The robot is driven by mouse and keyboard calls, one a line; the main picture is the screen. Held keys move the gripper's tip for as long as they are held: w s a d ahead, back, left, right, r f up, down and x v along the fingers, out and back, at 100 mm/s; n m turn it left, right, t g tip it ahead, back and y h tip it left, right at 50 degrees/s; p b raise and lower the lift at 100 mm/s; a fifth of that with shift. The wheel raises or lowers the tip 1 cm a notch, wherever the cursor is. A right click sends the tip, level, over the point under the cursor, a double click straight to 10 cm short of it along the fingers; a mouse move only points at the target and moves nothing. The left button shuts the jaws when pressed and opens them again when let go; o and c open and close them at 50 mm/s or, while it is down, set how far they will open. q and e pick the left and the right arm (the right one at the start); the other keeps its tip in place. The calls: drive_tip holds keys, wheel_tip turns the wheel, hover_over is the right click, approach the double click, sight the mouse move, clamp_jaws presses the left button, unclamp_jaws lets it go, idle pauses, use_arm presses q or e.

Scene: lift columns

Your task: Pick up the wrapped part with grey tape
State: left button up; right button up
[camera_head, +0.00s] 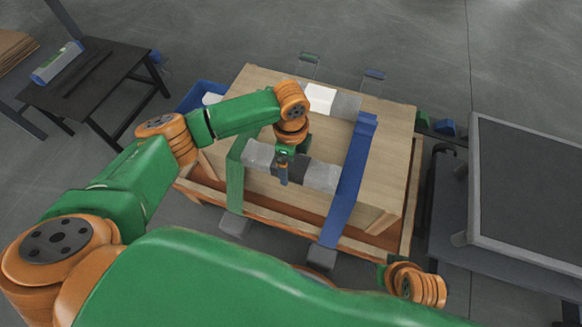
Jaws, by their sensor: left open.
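A pale grey wrapped part (321,176) with a darker grey band around its middle lies across the front of the wooden crate top, between the green and blue straps. A second grey wrapped part (346,105) with a white band lies near the crate's back edge. My left gripper (283,178) points down at the middle of the front part, over its dark band, and hides some of it. It is open; I cannot tell whether its fingers touch the part. My right gripper does not show; only orange and green wrist links of that arm appear at lower right.
The wooden crate (250,88) has a green strap (236,180) and a blue strap (352,185) over it. A blue bin (200,95) is behind left. A dark table (85,85) stands at left, a grey-topped unit (530,195) at right.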

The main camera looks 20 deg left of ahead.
use_arm(q)
drive_tip(key=shift+f, duration=0.1)
clamp_jaws()
idle(0.3)
